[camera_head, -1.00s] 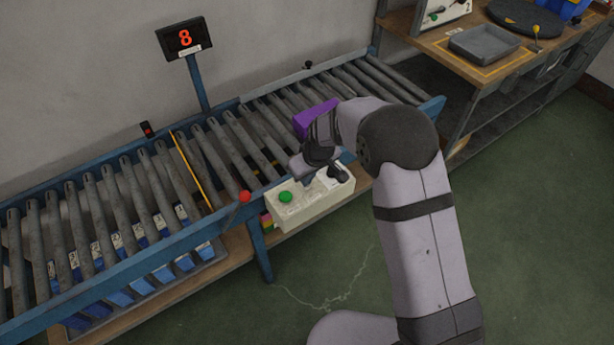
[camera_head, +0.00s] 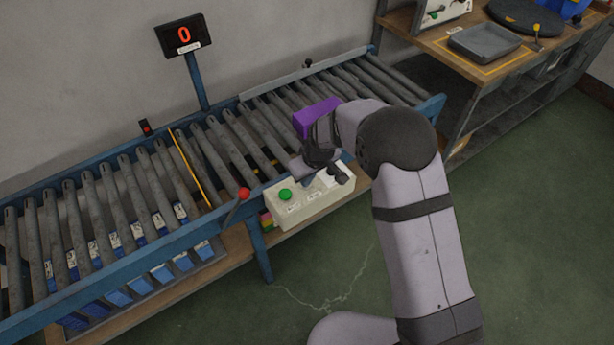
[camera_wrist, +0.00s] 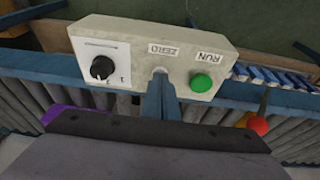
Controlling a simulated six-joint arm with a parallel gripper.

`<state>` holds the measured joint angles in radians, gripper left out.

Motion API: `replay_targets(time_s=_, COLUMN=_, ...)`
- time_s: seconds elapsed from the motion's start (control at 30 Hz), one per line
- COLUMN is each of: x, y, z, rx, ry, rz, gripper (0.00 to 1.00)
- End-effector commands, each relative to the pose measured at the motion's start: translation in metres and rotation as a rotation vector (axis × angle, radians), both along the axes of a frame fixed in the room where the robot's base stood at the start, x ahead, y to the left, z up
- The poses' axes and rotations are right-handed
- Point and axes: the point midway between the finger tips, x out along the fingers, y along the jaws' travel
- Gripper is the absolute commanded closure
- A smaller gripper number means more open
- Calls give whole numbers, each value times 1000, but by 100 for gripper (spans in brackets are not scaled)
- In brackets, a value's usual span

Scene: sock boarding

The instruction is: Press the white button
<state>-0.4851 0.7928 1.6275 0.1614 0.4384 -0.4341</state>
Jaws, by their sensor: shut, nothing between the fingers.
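The white button (camera_wrist: 160,70) shows as a small pale edge below the ZERO label on a cream control box (camera_wrist: 120,62) in the wrist view. My gripper (camera_wrist: 160,83) is shut, and its blue fingertips are right at the button, covering most of it. Whether they touch it I cannot tell. In the head view my gripper (camera_head: 307,180) is over the middle of the control box (camera_head: 315,207), and the white button is hidden there. The green RUN button (camera_wrist: 201,83) is to the right of the fingertips, and a black knob (camera_wrist: 102,67) is to the left.
A roller conveyor (camera_head: 140,205) runs behind the box. A purple block (camera_head: 315,115) is on it, beside my wrist. A red-ball lever (camera_head: 244,193) stands left of the box. A display (camera_head: 183,37) reads 0. A bench (camera_head: 480,65) is at right.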

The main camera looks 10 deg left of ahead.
Motion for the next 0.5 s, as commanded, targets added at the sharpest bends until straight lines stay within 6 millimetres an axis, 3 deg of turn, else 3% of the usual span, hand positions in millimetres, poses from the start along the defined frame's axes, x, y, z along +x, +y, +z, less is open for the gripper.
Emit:
replay_targets(time_s=0.03, x=-6, y=-3, z=-9, rx=-10, ry=18, rz=1, gripper=100)
replay_targets(time_s=0.23, x=-7, y=-3, z=-1, rx=-10, ry=18, rz=1, gripper=100)
replay_targets(time_s=0.5, x=-6, y=-1, z=44, rx=-3, ry=4, rz=1, gripper=100)
